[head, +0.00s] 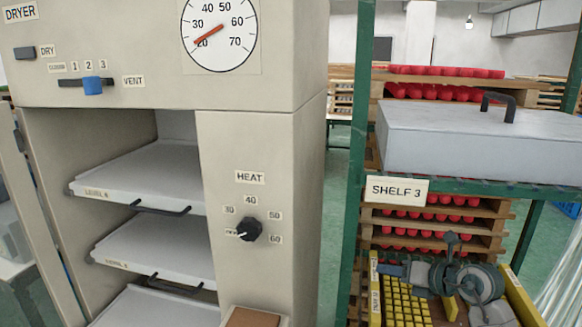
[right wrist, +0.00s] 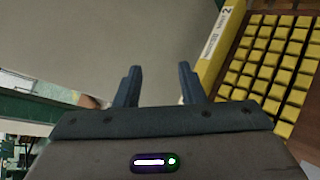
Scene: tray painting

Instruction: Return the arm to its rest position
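My right gripper (head: 400,273) is at the lower right of the head view, in front of the shelf rack and over a yellow-edged tray of yellow blocks (head: 400,303). In the right wrist view its two dark fingers (right wrist: 159,78) stand apart with nothing between them, so it is open and empty. The tray's yellow blocks (right wrist: 270,68) and its labelled yellow rim (right wrist: 220,45) show to the right of the fingers there. My left gripper is not in view.
A beige dryer (head: 262,150) with several pulled-out trays (head: 160,172) stands at the left. A green rack (head: 355,150) holds a grey lidded box (head: 470,140) on the shelf labelled SHELF 3 (head: 397,190). Red items (head: 440,92) sit on wooden racks behind. Open floor (head: 337,175) lies between dryer and rack.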

